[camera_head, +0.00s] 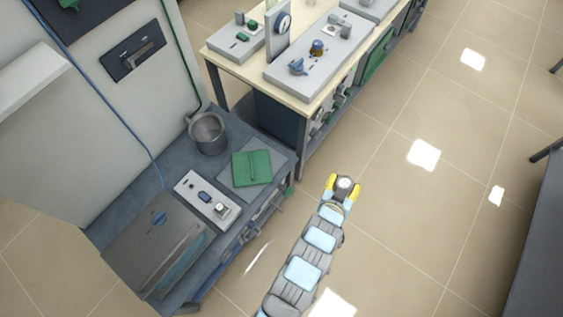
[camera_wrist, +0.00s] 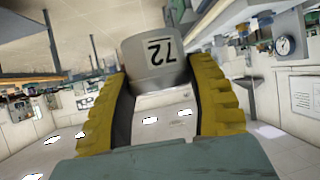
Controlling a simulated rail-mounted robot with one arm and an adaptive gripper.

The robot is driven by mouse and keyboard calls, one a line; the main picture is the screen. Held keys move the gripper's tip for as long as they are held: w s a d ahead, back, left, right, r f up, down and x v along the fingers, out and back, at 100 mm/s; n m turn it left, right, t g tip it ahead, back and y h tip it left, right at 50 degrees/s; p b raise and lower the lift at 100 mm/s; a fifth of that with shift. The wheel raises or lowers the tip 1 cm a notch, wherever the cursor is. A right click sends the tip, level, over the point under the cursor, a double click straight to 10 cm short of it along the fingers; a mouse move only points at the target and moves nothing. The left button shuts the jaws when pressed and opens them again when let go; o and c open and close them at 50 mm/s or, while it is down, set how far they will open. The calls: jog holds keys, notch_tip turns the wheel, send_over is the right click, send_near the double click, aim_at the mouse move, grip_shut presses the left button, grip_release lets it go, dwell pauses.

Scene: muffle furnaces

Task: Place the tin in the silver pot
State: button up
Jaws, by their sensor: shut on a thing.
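My gripper (camera_head: 343,188) has yellow-padded fingers and is shut on the tin (camera_head: 345,183). It holds the tin over the open floor, to the right of the low bench. In the wrist view the tin (camera_wrist: 155,60) is a grey-white cylinder marked "72", which reads upside down, between the two yellow fingers. The silver pot (camera_head: 208,133) is a round, open metal vessel on the back of the low grey bench, up and left of my gripper. The pot is well apart from the tin.
The low bench (camera_head: 150,185) also carries a green cloth-like item (camera_head: 251,168), a pale control box (camera_head: 207,199) and a grey flat-lidded unit (camera_head: 155,245). A taller table with instruments (camera_head: 318,55) stands behind. The tiled floor (camera_head: 420,220) on the right is clear.

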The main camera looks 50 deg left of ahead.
jog(key=s+a+f+n+g+y+b, duration=0.1)
jog(key=s+a+f+n+y+b, duration=0.15)
jog(key=a+f+b, duration=0.5)
jog(key=s+a+f+n+g+y+b, duration=0.1)
jog(key=s+a+f+b, duration=0.35)
jog(key=f, duration=0.55)
jog(key=n+g+y+b, duration=0.2)
jog(key=n+g+b, duration=0.15)
jog(key=b, duration=1.55)
send_over(246, 194)
notch_tip(246, 194, down, 27)
jog(key=shift+w+r, duration=0.1)
jog(key=shift+r, duration=0.05)
jog(key=shift+a+f+b, duration=0.2)
jog(key=shift+f+b, duration=0.4)
jog(key=shift+f, duration=1.25)
jog(key=o, duration=1.2)
jog(key=shift+r, duration=0.15)
